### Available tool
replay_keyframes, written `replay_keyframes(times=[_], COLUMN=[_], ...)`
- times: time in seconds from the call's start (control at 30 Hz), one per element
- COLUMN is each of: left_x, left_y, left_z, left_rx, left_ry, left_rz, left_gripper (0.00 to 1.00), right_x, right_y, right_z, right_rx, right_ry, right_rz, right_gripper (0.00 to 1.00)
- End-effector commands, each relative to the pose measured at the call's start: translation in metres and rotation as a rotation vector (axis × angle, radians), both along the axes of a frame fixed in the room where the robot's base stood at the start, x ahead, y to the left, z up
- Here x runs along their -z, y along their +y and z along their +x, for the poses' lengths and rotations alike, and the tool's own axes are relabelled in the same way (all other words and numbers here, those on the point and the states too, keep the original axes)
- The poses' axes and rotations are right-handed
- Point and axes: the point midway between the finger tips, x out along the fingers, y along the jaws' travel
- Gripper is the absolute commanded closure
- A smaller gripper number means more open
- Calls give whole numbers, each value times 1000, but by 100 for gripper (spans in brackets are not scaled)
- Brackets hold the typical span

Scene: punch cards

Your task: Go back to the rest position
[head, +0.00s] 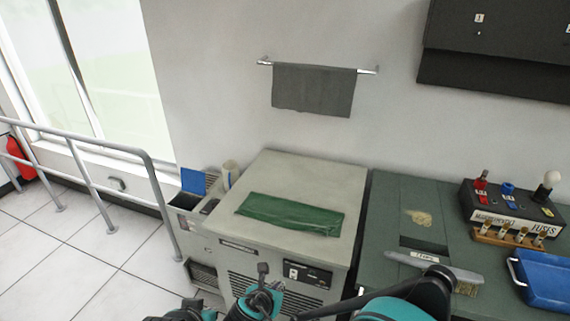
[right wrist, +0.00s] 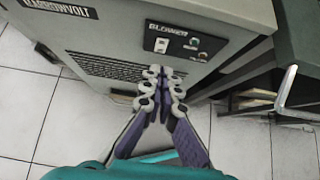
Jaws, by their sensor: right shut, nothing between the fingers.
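My right gripper (head: 263,270) is low in the head view, in front of the grey cabinet (head: 270,170) and below its top. In the right wrist view my right gripper (right wrist: 161,76) is shut and empty, its fingers together in front of the blower panel (right wrist: 180,42). It looks clear of the cabinet front, though the gap is hard to judge. Dark and teal parts at the bottom edge of the head view, left of my right gripper, seem to belong to my left arm. They are cut off, so its jaws cannot be made out.
A green folded cloth (head: 290,214) lies on the cabinet. The green bench (head: 385,205) at right holds a fuse box (head: 510,212), a blue tray (head: 545,278) and a grey-handled brush (head: 435,265). A railing (head: 95,145) stands at left, with open tiled floor (head: 75,265) there.

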Motion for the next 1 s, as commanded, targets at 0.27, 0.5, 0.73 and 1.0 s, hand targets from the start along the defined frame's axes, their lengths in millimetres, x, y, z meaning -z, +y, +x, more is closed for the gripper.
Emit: replay_keyframes(times=[0.27, 0.5, 0.73, 1.0], left_x=[0, 0, 0, 0], left_y=[0, 0, 0, 0], left_z=[0, 0, 0, 0], left_rx=[0, 0, 0, 0], left_ry=[0, 0, 0, 0], left_rz=[0, 0, 0, 0], left_gripper=[100, 100, 100, 100], right_x=[-32, -72, -95, -104], right_y=[-59, -137, -188, -208], right_z=[-7, -47, -99, -136], right_rx=[355, 994, 1625, 2087], right_ry=[-21, -98, -213, -309], right_rz=[364, 959, 1497, 1882], right_gripper=[100, 100, 100, 100])
